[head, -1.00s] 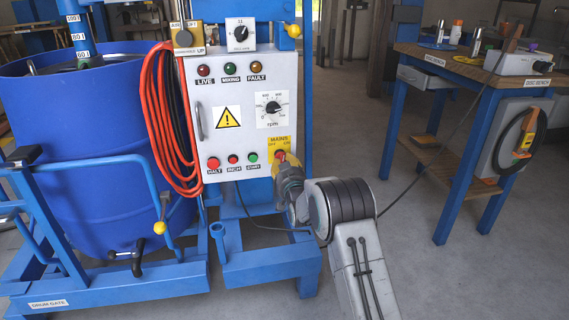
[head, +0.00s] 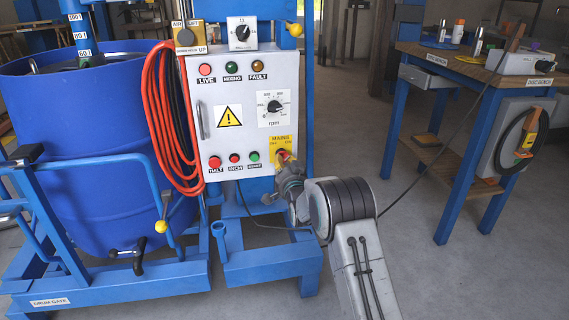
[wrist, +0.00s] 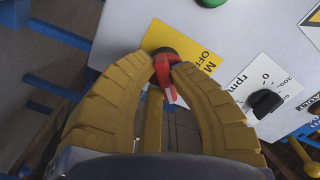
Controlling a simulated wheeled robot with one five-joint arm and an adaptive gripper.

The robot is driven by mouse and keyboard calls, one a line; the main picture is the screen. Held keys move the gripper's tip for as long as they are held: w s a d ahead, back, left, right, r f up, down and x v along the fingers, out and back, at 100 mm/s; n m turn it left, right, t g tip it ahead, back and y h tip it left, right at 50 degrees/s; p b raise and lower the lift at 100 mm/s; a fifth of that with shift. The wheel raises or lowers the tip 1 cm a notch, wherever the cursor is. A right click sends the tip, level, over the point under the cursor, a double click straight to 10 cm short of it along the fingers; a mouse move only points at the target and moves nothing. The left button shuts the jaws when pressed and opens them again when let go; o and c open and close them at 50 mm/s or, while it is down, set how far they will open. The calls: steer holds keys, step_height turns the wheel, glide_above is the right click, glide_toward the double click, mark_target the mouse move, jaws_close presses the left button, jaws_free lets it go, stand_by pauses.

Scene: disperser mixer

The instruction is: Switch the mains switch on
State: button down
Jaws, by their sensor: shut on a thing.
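The mains switch is a red handle (wrist: 164,76) on a yellow plate (wrist: 190,48) marked MAINS, at the lower right of the grey control panel (head: 216,130). In the wrist view my gripper (wrist: 166,70) has its two yellow-padded fingers shut on the red handle, one on each side. The LIVE lamp (head: 205,70) on the panel glows bright red.
Orange hose (head: 165,120) hangs on the panel's left side, beside the blue drum (head: 110,190). An rpm dial (head: 274,107) and several push buttons are near the switch. A disc bench (head: 462,75) stands at right; the floor between is mostly clear.

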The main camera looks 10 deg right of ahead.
steer(key=shift+a, duration=0.15)
steer(key=c, duration=1.4)
jaws_free()
steer(key=shift+f, duration=0.1)
steer(key=shift+c, duration=0.2)
steer(key=o, duration=0.3)
steer(key=shift+o, duration=0.2)
steer(key=s, duration=1.2)
